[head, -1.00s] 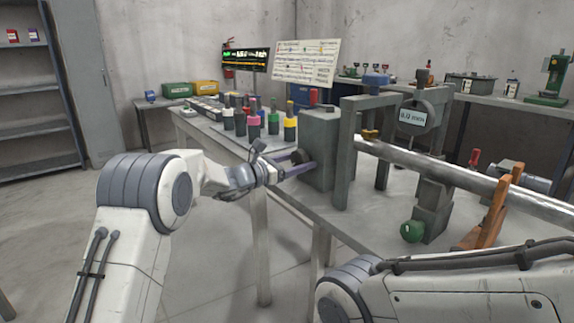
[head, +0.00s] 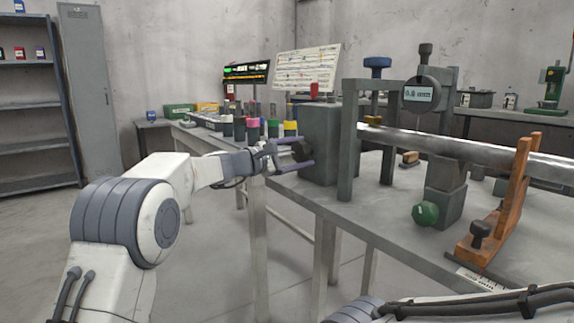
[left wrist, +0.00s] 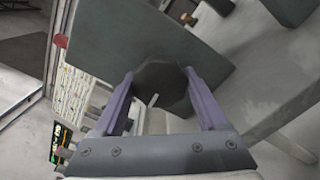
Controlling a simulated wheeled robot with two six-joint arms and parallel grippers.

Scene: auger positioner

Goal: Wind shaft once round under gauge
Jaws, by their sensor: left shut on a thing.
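The long silver shaft (head: 455,148) runs from behind the grey headstock block (head: 319,140) to the right, under the gauge (head: 420,94). The gauge is round with a small lit display, too small to read surely. A dark faceted knob (head: 300,151) sticks out of the block's left face. My left gripper (head: 301,154) is shut on this knob, one finger on each side. In the left wrist view the knob (left wrist: 160,82) sits between the two purple fingers (left wrist: 159,90), with a pale mark on its face. My right gripper is out of view.
An orange wooden support (head: 508,205) stands near the shaft on the right. A green knob (head: 425,214) is below the gauge. Several coloured-capped bottles (head: 254,128) stand behind the block. The floor left of the bench is clear.

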